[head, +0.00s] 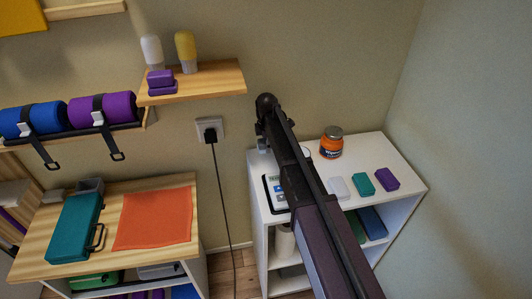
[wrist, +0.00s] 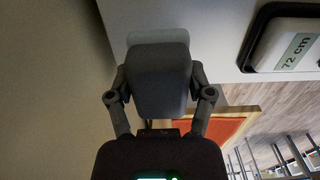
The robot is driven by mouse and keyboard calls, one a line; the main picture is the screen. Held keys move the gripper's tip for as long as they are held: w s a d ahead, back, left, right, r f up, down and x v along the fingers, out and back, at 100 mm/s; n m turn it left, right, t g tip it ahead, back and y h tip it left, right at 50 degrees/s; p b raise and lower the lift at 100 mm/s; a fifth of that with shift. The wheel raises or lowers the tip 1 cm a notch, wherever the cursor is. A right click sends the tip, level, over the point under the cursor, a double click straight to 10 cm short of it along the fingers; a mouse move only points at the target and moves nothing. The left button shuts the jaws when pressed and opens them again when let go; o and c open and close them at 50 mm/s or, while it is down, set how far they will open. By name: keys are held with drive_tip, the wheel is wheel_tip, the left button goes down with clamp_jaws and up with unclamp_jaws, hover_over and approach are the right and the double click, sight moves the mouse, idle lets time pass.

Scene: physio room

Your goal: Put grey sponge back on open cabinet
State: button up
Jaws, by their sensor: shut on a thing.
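My gripper (wrist: 160,92) is shut on a dark grey block, the grey sponge (wrist: 158,75), with a finger on each side. The sponge is held over or at the white top of the open cabinet (wrist: 205,20), near its edge; I cannot tell whether it touches. A paler grey-green band shows just beyond the sponge. In the head view the open cabinet (head: 408,187) stands at the right, and my arm crosses in front of it, hiding most of the gripper and sponge.
On the cabinet top are a display device (head: 275,190), an orange jar (head: 331,143), and pale (head: 340,187), teal (head: 363,182) and purple (head: 387,179) blocks. A wooden cabinet (head: 40,245) stands left. A wall shelf (head: 215,80) is above; a cord (head: 222,190) hangs between.

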sight(267, 157)
drive_tip(key=shift+f, duration=0.1)
drive_tip(key=shift+f+b, duration=1.85)
drive_tip(key=shift+b, duration=0.05)
drive_tip(key=shift+f, duration=0.1)
drive_tip(key=o, duration=1)
wheel_tip(267, 157, up, 12)
drive_tip(key=p, duration=1.2)
drive_tip(key=shift+r, duration=0.2)
